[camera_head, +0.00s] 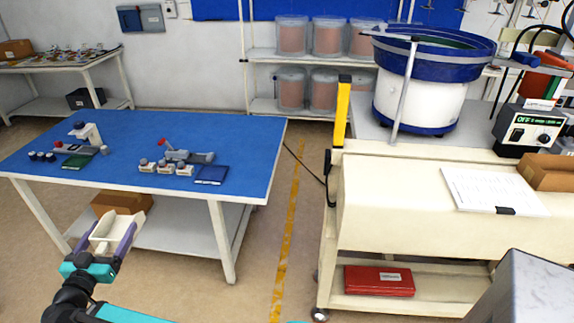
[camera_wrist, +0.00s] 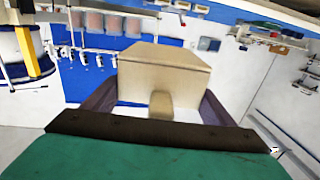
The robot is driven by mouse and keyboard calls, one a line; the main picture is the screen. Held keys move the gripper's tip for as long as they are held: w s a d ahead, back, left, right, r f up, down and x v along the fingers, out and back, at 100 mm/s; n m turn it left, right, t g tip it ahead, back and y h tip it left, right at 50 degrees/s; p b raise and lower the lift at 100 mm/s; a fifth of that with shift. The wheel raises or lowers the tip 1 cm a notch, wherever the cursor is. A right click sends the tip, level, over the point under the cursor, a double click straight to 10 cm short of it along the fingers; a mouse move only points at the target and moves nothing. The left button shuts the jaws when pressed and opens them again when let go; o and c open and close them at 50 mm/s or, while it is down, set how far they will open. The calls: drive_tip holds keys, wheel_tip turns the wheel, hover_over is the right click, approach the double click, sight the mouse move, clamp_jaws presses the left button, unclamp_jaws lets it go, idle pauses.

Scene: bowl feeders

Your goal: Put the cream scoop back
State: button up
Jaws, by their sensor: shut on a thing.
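The cream scoop (camera_head: 106,232) is held between the two dark purple fingers of my gripper (camera_head: 113,237), at the lower left of the head view and in front of the blue table. In the wrist view the scoop (camera_wrist: 163,72) fills the middle, its boxy body pointing away from me and a short stub handle toward my palm. My gripper (camera_wrist: 158,108) is shut on it, with one finger on each side. The scoop is in the air, apart from any surface that I can make out.
A blue-topped table (camera_head: 245,140) with small devices and parts stands at the left. A cardboard box (camera_head: 122,201) is on its lower shelf. At the right are a cream cart (camera_head: 400,200), a blue bowl feeder (camera_head: 430,60) and a control box (camera_head: 528,130). Open floor lies between table and cart.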

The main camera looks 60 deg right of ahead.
drive_tip(key=s+d+r+m+g+h+b, duration=0.1)
drive_tip(key=s+d+r+m+g, duration=0.15)
drive_tip(key=s+d+g, duration=0.65)
drive_tip(key=s+d+r+m+g, duration=0.1)
drive_tip(key=s+d+m, duration=0.35)
drive_tip(key=d, duration=1.15)
drive_tip(key=s+d+r+m+g+h+b, duration=0.1)
drive_tip(key=s+d+m+g, duration=0.35)
drive_tip(key=d, duration=0.75)
drive_tip(key=s+d+r+m+g+y, duration=0.1)
drive_tip(key=s+d+m+g+y, duration=0.1)
drive_tip(key=s, duration=1.1)
drive_tip(key=s+d+r+m+g+y+b, duration=0.1)
drive_tip(key=s+d+r+m+g+y, duration=0.1)
drive_tip(key=s, duration=1.1)
drive_tip(key=s+d+r+m+g+y, duration=0.1)
drive_tip(key=s+d+m+g+y, duration=0.2)
drive_tip(key=s, duration=1)
drive_tip(key=d+g+y, duration=0.2)
drive_tip(key=d+g, duration=0.2)
drive_tip(key=d, duration=0.2)
drive_tip(key=shift+s+r+m+y+b, duration=0.15)
drive_tip(key=shift+s+m+y+b, duration=0.15)
drive_tip(key=shift+s+m+y, duration=0.1)
drive_tip(key=shift+d, duration=0.15)
